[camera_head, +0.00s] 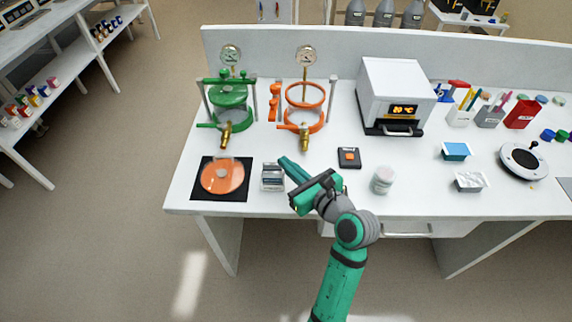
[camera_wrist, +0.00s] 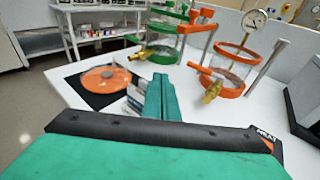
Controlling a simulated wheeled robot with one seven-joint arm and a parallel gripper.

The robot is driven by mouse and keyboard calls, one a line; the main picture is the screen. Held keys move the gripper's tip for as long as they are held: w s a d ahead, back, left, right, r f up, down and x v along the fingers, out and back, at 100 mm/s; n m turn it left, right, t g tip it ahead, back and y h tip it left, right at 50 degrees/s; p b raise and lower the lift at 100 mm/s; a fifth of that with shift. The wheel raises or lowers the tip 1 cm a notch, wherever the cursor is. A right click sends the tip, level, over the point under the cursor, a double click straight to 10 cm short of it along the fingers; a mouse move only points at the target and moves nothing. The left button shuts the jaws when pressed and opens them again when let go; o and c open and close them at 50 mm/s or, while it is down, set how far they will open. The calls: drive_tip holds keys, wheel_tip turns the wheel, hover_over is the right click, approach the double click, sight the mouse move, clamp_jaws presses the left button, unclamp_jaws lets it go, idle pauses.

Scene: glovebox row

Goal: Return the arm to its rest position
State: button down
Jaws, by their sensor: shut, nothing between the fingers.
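My gripper (camera_head: 284,164) is at the end of my green and grey arm, held over the front part of the white bench (camera_head: 265,203), pointing up and left in the head view. Its green fingers lie together with nothing between them. In the wrist view the shut fingers (camera_wrist: 162,95) point toward the bench, with a small grey and white box (camera_wrist: 135,103) just behind and left of them. The same box (camera_head: 272,180) is left of my gripper in the head view. I cannot tell how high the gripper is above the bench.
An orange disc (camera_head: 222,174) on a black mat lies left. Green (camera_head: 228,97) and orange (camera_head: 304,105) gauge vessels stand behind. A white oven (camera_head: 396,90) is back right. A black pad with an orange button (camera_head: 348,157) and a white jar (camera_head: 382,180) are right of my gripper.

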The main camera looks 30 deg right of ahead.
drive_tip(key=s+a+m+t+y, duration=0.15)
drive_tip(key=a+y, duration=0.35)
drive_tip(key=a, duration=1)
drive_tip(key=s+a+r+m+t+y, duration=0.15)
drive_tip(key=s+a+m+t, duration=0.25)
drive_tip(key=s+a+m, duration=0.6)
drive_tip(key=s+a+f+m+g+h, duration=0.1)
drive_tip(key=s+f+m+g+h, duration=0.2)
drive_tip(key=s+f+m, duration=0.5)
drive_tip(key=s+a+f+m+g+h, duration=0.1)
drive_tip(key=s+f+m+g+h, duration=0.2)
drive_tip(key=m, duration=1.4)
drive_tip(key=s+f+h, duration=0.1)
drive_tip(key=s+f, duration=0.3)
drive_tip(key=s, duration=0.3)
drive_tip(key=shift+s+a+f, duration=0.15)
drive_tip(key=shift+s+f, duration=0.15)
drive_tip(key=shift+f, duration=0.1)
drive_tip(key=shift+w, duration=0.1)
